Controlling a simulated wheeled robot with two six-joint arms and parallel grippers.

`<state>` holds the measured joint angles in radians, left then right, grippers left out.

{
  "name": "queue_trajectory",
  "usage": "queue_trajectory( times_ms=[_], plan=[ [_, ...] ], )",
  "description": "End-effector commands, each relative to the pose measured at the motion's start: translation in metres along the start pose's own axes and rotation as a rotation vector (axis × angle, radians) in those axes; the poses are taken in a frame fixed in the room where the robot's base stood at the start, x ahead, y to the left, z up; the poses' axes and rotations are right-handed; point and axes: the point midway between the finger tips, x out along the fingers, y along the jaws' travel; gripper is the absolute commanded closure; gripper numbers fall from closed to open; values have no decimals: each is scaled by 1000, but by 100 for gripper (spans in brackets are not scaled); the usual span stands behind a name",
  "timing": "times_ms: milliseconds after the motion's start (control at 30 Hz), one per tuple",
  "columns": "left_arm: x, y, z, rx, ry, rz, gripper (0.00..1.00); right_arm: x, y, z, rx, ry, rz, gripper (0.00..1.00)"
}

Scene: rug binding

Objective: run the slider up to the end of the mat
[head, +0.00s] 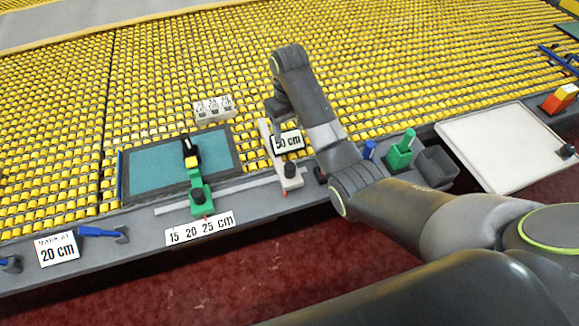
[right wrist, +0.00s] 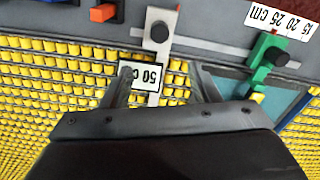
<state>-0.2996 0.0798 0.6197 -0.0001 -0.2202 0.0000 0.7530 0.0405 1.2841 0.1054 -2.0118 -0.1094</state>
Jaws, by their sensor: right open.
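A blue-green mat (head: 158,168) with a dark border lies on the yellow roller bed. My right gripper (head: 284,120) hangs above this card. In the right wrist view, the open, empty gripper (right wrist: 163,90) has the card and pale slider's arm between its fingers. My left gripper is out of view.
A "15 20 25 cm" card (head: 200,228) lies in front of the green slider. A "20 cm" card (head: 57,249) and blue tool (head: 102,233) are at left. A grey bin (head: 437,167) and white board (head: 515,145) are at right.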

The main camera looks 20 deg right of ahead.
Motion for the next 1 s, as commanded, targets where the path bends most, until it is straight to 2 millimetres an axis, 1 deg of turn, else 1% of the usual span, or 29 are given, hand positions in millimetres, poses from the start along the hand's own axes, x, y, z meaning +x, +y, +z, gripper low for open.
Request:
queue_trajectory(
  times_ms=[33,267,467,500,600,800,900,1000],
  plan=[
    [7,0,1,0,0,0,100,8,0,0,0,-1,0,45],
    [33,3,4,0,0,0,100,34,0,0,1,1,0,45],
    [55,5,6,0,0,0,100,63,0,1,1,0,0,45],
    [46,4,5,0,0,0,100,66,0,2,2,-5,-1,45],
    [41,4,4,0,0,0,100,88,0,2,2,-5,-1,45],
    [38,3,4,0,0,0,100,130,0,2,1,-5,-1,45],
    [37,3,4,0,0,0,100,147,0,2,1,-2,0,45],
    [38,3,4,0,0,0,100,159,0,1,1,-1,0,45]
  ],
)
